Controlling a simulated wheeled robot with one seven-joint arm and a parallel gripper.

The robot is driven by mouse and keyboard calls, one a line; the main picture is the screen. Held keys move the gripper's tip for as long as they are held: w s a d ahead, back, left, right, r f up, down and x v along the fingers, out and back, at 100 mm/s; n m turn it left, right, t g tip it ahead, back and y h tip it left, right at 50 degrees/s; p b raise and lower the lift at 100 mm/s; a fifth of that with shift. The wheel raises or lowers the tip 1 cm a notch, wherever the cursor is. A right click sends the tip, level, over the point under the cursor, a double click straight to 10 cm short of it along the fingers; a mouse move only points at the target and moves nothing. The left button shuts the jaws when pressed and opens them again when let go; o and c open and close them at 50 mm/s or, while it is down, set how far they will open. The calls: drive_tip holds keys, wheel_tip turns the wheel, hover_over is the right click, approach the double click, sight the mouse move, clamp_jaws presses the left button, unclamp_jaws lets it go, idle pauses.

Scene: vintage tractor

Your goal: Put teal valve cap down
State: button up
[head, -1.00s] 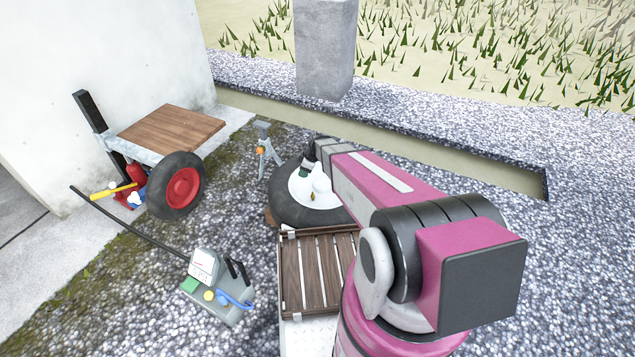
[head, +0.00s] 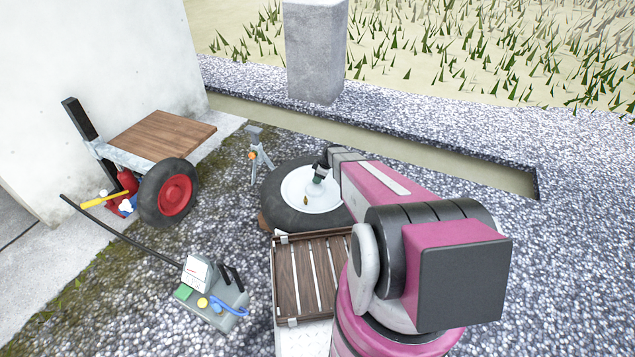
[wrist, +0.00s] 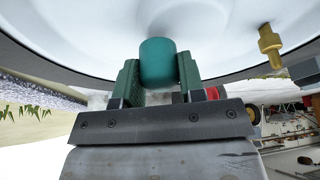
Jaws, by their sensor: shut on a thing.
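The teal valve cap (wrist: 158,62) is a short rounded cylinder, held upright in the picture between the two green fingers in the wrist view. My gripper (wrist: 158,75) is shut on it; in the head view my gripper (head: 319,173) is over the white wheel disc (head: 326,203). The white disc also fills the top of the wrist view (wrist: 75,30). A brass valve stem (wrist: 270,45) stands out from the disc, to the right of the cap and apart from it. Whether the cap touches the disc is unclear.
The dark tyre (head: 276,202) lies around the disc. A slatted wooden crate top (head: 300,278) is in front of it. A grey tool box with gauge (head: 213,300) is at lower left. A small stand (head: 257,152) and a red-wheeled trailer (head: 165,135) are further left.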

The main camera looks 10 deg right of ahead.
sight(318, 186)
drive_tip(key=shift+f, duration=1.4)
drive_tip(key=shift+f, duration=0.2)
drive_tip(key=o, duration=1)
drive_tip(key=shift+c, duration=0.2)
drive_tip(key=shift+r, duration=0.15)
drive_tip(key=v, duration=1.2)
drive_tip(key=s+a+r+m+h, duration=0.1)
drive_tip(key=s+r+m+h, duration=0.1)
drive_tip(key=s+r+m, duration=0.5)
drive_tip(key=s+a+r+m+g+h, duration=0.1)
drive_tip(key=s+r+m+h, duration=0.1)
drive_tip(key=s+r+m, duration=0.5)
drive_tip(key=s+r, duration=0.6)
drive_tip(key=s, duration=0.6)
drive_tip(key=shift+a+f, duration=0.1)
drive_tip(key=shift+a, duration=0.05)
